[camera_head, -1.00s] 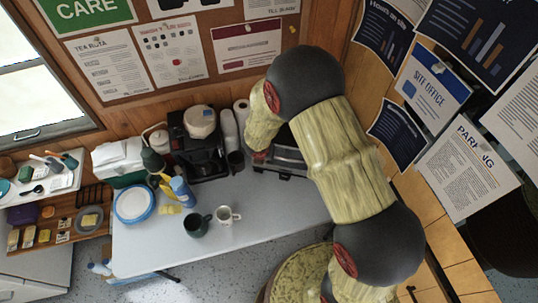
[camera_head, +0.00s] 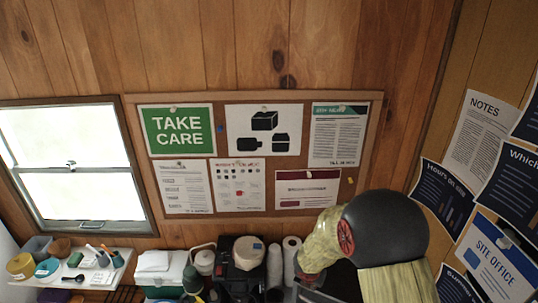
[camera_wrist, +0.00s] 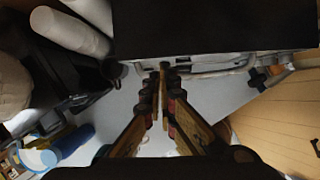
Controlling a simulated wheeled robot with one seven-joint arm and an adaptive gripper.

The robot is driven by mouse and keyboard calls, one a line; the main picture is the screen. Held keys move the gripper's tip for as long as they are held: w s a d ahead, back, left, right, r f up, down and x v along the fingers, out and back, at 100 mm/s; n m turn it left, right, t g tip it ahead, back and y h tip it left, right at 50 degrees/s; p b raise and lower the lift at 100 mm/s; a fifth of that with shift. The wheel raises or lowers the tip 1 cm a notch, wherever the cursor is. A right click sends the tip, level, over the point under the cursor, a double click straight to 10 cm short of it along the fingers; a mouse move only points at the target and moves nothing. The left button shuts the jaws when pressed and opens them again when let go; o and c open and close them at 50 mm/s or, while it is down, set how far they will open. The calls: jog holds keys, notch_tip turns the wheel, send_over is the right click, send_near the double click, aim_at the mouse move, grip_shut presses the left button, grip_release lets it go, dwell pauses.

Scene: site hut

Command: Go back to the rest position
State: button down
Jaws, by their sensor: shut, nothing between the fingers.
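My gripper (camera_wrist: 163,75) shows in the wrist view, its two fingers together with nothing between them. It points over the grey table (camera_wrist: 215,98), near a large black box-like thing (camera_wrist: 210,25) at the top of that view. I cannot tell whether it touches that thing.
In the head view, a black machine (camera_head: 247,262), white rolls (camera_head: 290,258) and a green-and-white box (camera_head: 160,272) stand along the wall. A shelf (camera_head: 60,272) with small items is at left. In the wrist view a blue bottle (camera_wrist: 72,143) lies lower left.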

jog(key=s+d+r+m+g+h+b, duration=0.1)
jog(key=s+d+r+m+g+b, duration=0.1)
jog(key=s+m, duration=0.55)
jog(key=s+d+r+m+g+h+b, duration=0.1)
jog(key=s+d+r+m, duration=0.1)
jog(key=s+m, duration=0.55)
jog(key=s+a+r+m+t+y+b, duration=0.1)
jog(key=s+r+m+t+y+b, duration=0.1)
jog(key=s+m+b, duration=0.5)
jog(key=s+a+r+m+t+y+b, duration=0.2)
jog(key=s+m+b, duration=0.5)
jog(key=b, duration=0.7)
jog(key=shift+s+r+m+t, duration=0.3)
jog(key=shift+s+r, duration=0.35)
jog(key=shift+s, duration=0.2)
